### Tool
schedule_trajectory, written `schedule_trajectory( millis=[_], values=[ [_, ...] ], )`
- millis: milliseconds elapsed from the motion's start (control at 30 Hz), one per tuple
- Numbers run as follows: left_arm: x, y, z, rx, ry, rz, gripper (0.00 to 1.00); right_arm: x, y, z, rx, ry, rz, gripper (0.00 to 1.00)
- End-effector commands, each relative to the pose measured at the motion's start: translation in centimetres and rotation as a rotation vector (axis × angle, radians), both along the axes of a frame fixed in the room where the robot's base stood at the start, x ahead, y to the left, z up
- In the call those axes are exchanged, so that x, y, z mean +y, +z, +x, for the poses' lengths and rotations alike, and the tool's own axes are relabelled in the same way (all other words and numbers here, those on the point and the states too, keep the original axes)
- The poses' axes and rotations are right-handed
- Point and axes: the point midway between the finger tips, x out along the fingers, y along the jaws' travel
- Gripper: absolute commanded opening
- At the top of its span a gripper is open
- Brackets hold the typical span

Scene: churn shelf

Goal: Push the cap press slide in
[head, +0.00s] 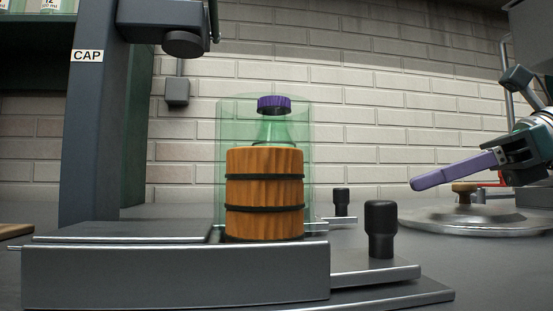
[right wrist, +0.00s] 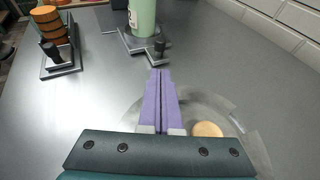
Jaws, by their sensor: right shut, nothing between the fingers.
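The press column labelled CAP (head: 88,56) stands at the left in the head view, with a dark round press head (head: 185,43) high beside it. A near slide (head: 375,273) has an upright black knob (head: 381,230) and bears a wooden barrel (head: 265,190) with dark bands. A second slide behind has a smaller black knob (head: 341,202); the right wrist view shows a green cylinder (right wrist: 143,15) on it. A purple cap (head: 274,104) shows above the barrel. My right gripper (head: 414,185) is shut and empty, right of both knobs and apart from them. My left gripper is out of view.
A round metal lid (head: 440,219) with a wooden knob (right wrist: 207,130) lies on the grey counter below my right gripper. A white brick wall (head: 385,110) closes the back. The counter between gripper and slides looks clear in the right wrist view.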

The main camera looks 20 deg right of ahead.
Motion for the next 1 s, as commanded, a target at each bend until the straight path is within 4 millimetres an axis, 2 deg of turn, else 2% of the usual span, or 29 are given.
schedule_trajectory(
  millis=[33,100,400,600,900,1000],
  values=[
    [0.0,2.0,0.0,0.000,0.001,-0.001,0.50,0.7,0.9,0.4,-0.002,0.006,0.004,0.00],
    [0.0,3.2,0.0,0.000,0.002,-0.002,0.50,1.5,0.5,1.1,-0.003,0.004,0.005,0.00],
    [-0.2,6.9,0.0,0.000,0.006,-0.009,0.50,4.8,-0.6,3.9,-0.004,0.004,0.002,0.00],
    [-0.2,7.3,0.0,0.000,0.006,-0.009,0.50,5.5,-1.1,4.6,-0.002,0.003,-0.001,0.00],
    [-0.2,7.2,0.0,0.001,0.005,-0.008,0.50,5.6,-1.2,4.6,-0.002,0.003,-0.001,0.00],
    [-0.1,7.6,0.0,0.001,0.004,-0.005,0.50,6.1,-1.1,4.8,-0.001,0.004,-0.002,0.00]
  ],
)
